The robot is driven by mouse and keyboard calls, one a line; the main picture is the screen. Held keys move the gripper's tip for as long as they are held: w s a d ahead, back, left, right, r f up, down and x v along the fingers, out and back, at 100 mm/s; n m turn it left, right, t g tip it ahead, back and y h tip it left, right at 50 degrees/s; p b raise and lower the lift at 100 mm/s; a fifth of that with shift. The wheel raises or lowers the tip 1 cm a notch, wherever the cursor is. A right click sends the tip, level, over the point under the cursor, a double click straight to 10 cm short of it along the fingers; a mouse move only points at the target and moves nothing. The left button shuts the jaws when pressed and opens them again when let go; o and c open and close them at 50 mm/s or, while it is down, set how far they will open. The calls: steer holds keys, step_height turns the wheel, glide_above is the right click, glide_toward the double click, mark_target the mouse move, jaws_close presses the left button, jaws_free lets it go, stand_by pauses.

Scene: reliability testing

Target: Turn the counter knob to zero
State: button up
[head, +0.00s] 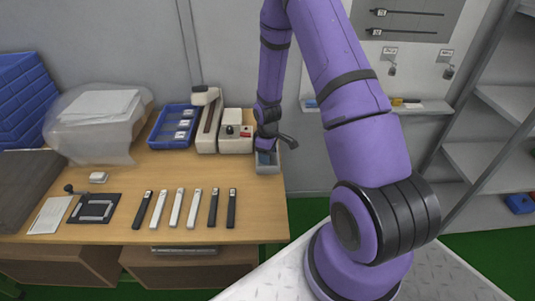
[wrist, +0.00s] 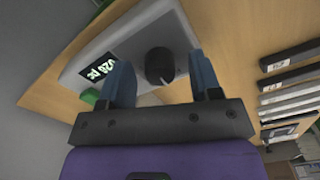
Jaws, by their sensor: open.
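The counter (wrist: 190,38) is a light grey box at the top of the wrist view. It has a dark display (wrist: 98,68) with glowing digits, seen upside down and hard to read. Its round black knob (wrist: 160,68) carries a thin light pointer mark. My gripper (wrist: 160,64) is open, with one blue finger on each side of the knob and visible gaps between. In the head view the counter (head: 268,169) is at the table's back right corner, with my gripper (head: 265,154) over it and hiding most of its top.
A green part (wrist: 90,97) shows beside the display. Left of the counter stand a white device with a red part (head: 237,132), a tall white device (head: 208,125) and a blue bin (head: 172,128). Several black and white bars lie along the table front (head: 262,225).

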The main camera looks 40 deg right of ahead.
steer(key=shift+f, duration=0.1)
steer(key=c, duration=0.9)
steer(key=shift+c, duration=0.2)
steer(key=shift+m, duration=0.4)
steer(key=m, duration=0.8)
steer(key=shift+m, duration=0.3)
steer(key=m, duration=0.8)
steer(key=shift+m, duration=0.4)
